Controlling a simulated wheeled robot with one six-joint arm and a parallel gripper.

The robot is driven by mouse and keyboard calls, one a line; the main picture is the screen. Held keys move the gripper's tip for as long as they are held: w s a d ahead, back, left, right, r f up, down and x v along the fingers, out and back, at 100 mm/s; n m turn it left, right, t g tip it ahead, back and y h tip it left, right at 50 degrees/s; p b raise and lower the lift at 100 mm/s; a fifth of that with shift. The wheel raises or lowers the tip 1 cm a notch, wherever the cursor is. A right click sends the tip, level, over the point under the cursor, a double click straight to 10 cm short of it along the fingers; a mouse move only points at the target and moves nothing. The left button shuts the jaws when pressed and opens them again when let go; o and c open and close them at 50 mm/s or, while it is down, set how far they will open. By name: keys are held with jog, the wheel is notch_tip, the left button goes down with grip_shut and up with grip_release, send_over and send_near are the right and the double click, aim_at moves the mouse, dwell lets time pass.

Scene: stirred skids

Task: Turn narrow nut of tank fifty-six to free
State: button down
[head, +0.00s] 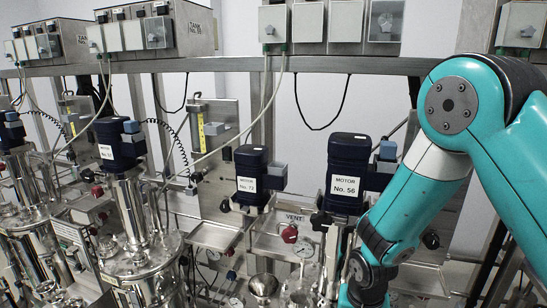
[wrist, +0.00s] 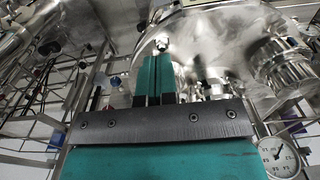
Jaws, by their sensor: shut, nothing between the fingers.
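My gripper (wrist: 156,62) is shut and empty in the wrist view, its two teal fingers side by side. Its tips point at a small shiny metal fitting (wrist: 162,43) on the rounded steel tank top (wrist: 212,30). The fitting looks like a nut, but I cannot tell if it is the narrow one. Whether the tips touch it is unclear. In the head view, the dark blue motor labelled No. 56 (head: 341,186) stands left of my teal arm. My arm hides much of what lies below that motor, and my fingers are not visible there.
Motor No. 72 (head: 247,184) stands to the left, and another motor (head: 107,151) farther left. A red knob (head: 290,233) sits near the VENT label. In the wrist view, a round gauge (wrist: 279,158) is at lower right and a wide steel port (wrist: 283,65) at right.

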jog(key=shift+s+a+f, duration=0.15)
jog(key=shift+a+f, duration=0.1)
jog(key=shift+f, duration=0.4)
jog(key=shift+s+a, duration=0.1)
jog(key=shift+s, duration=0.2)
jog(key=r+p, duration=0.5)
jog(key=r, duration=0.1)
jog(key=shift+w+r, duration=0.15)
jog(key=shift+w, duration=0.05)
dwell(0.3)
